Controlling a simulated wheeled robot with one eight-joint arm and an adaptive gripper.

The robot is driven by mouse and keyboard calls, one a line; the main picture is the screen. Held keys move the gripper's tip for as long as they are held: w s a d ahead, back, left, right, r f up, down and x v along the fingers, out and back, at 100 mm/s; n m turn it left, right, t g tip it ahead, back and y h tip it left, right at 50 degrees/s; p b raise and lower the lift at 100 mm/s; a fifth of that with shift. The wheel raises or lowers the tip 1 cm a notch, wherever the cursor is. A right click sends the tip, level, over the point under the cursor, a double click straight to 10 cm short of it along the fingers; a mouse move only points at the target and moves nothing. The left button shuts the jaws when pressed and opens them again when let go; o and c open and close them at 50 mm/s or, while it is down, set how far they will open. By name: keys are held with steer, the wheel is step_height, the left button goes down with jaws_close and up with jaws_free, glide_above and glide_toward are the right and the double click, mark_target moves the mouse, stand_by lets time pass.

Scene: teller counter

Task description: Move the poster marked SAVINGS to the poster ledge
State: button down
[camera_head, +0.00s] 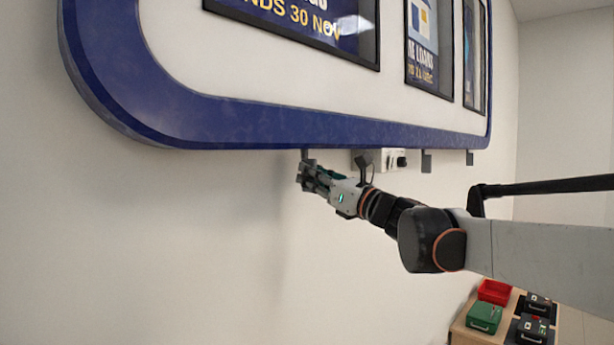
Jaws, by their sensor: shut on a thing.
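My gripper (306,174) is just below the lower edge of the blue-framed wall board and is shut on a small grey tab (305,155) hanging from that edge; the fingers hide most of it. Above, a dark blue poster (300,18) reads "NDS 30 NOV", its top cut off. To its right is a poster (422,45) with a yellow and white picture and partly readable "LOANS". A third narrow poster (468,50) is at the far right, its words unreadable. No SAVINGS marking is readable, and I cannot make out the poster ledge.
The board's blue rim (225,122) overhangs my gripper. Two more grey tabs, one nearer (426,162) and one farther (470,158), hang to the right. A white box with a black knob (394,160) is behind my wrist. A low table (462,332) holds red, green and black boxes.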

steer(key=shift+r, duration=0.1)
steer(key=shift+r+p, duration=0.3)
steer(key=shift+r, duration=0.25)
steer(key=shift+s+d, duration=0.85)
steer(key=shift+f, duration=0.15)
steer(key=shift+f+b, duration=1.6)
steer(key=shift+f, duration=0.45)
